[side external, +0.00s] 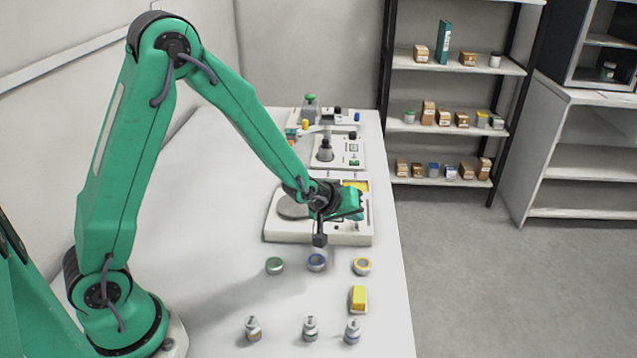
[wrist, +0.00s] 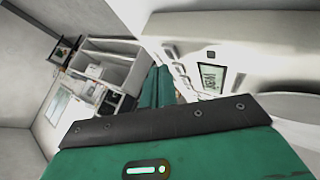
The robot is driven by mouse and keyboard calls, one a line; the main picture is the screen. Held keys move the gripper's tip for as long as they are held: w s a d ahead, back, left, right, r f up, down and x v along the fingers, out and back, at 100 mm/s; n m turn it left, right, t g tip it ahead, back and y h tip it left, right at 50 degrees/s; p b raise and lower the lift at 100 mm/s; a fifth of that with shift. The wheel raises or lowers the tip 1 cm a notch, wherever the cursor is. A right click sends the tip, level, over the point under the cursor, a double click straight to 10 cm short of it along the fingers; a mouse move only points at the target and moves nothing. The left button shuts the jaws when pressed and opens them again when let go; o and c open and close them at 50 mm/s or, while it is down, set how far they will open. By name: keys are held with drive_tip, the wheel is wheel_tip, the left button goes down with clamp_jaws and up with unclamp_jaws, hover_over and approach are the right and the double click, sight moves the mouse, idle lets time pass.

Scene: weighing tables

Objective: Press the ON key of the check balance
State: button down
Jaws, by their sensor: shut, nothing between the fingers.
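A white balance (side external: 275,228) with a round grey pan (side external: 291,208) and a yellow patch (side external: 357,186) stands on the table under my gripper (side external: 353,208). My gripper is shut and empty over its right part; it hides much of the key area, and I cannot tell whether it touches. In the wrist view the green fingers (wrist: 158,86) lie close together beside a white housing with a greenish display (wrist: 210,77) and a small dark square (wrist: 210,54). No ON lettering is readable. A second balance (side external: 340,160) with green keys stands behind; I cannot tell which is the check balance.
In front of the near balance stand a green-lidded (side external: 274,265), a blue-lidded (side external: 317,262) and a yellow-lidded tub (side external: 362,267), a yellow block (side external: 358,298) and small bottles (side external: 310,328). Stocked shelves (side external: 455,128) stand behind the table. The table's left part is clear.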

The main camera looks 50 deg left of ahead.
sight(353, 230)
drive_tip(key=shift+r, duration=0.1)
idle(0.3)
drive_tip(key=shift+r, duration=2.45)
drive_tip(key=s+a+r+m+g, duration=0.2)
drive_tip(key=s+r+m, duration=0.2)
drive_tip(key=s+r, duration=0.75)
drive_tip(key=s+a+r+m+g, duration=0.1)
drive_tip(key=s+m, duration=0.3)
drive_tip(key=s, duration=1.2)
drive_tip(key=shift+s+a+r+g+y, duration=0.2)
drive_tip(key=shift+a+r+g+y, duration=0.1)
drive_tip(key=shift+r, duration=0.4)
